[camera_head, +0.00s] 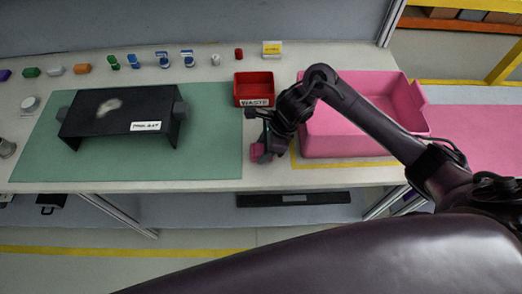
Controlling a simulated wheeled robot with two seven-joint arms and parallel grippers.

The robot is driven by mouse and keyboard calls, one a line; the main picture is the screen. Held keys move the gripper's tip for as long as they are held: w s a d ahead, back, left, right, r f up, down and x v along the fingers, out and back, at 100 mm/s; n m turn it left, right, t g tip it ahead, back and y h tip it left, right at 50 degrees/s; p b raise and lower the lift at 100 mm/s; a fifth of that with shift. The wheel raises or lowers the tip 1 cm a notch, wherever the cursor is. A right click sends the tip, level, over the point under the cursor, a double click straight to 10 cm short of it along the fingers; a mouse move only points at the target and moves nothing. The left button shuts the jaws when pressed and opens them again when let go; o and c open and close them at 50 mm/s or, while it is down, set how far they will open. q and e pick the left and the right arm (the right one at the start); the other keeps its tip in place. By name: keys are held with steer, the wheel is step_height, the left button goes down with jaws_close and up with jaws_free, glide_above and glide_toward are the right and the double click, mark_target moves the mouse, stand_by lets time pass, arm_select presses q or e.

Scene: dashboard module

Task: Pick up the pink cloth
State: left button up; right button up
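A small pink piece (257,152), which looks like the pink cloth, shows at the front of the bench, just right of the green mat. My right gripper (259,132) is right over it and hides part of it. I cannot tell whether the fingers touch it or are closed on it. My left gripper is out of view.
A red bin (254,87) labelled WASTE stands just behind my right gripper. A large pink tray (345,141) stands to its right, partly behind my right arm. A black module (110,118) rests on the green mat (215,150). Several small items line the back.

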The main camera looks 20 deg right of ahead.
mark_target(262, 149)
steer(key=shift+c, duration=1.1)
steer(key=shift+r, duration=0.5)
step_height(262, 149, up, 19)
steer(key=p, duration=0.2)
steer(key=o, duration=0.4)
steer(key=shift+c, duration=1.4)
steer(key=shift+a, duration=0.1)
